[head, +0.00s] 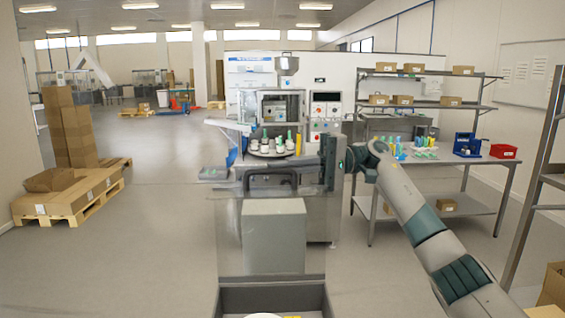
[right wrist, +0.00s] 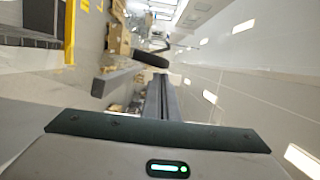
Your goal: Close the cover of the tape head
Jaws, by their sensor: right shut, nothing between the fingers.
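My right gripper (head: 327,162) is in front of the filling machine (head: 323,110), at about the height of its round plate, and points left. In the right wrist view its two long dark fingers (right wrist: 163,85) lie together with nothing between them. I cannot pick out a tape head or its cover with certainty in either view. A blue device (head: 466,145), too small to make out, stands on the bench at right. My left gripper is not in view.
A round plate with white jars (head: 279,145) is at the machine, close to my right gripper. The steel bench (head: 440,163) with bottles and a red bin (head: 503,151) is at right. A pallet of cartons (head: 70,200) is at left, with clear floor beside it.

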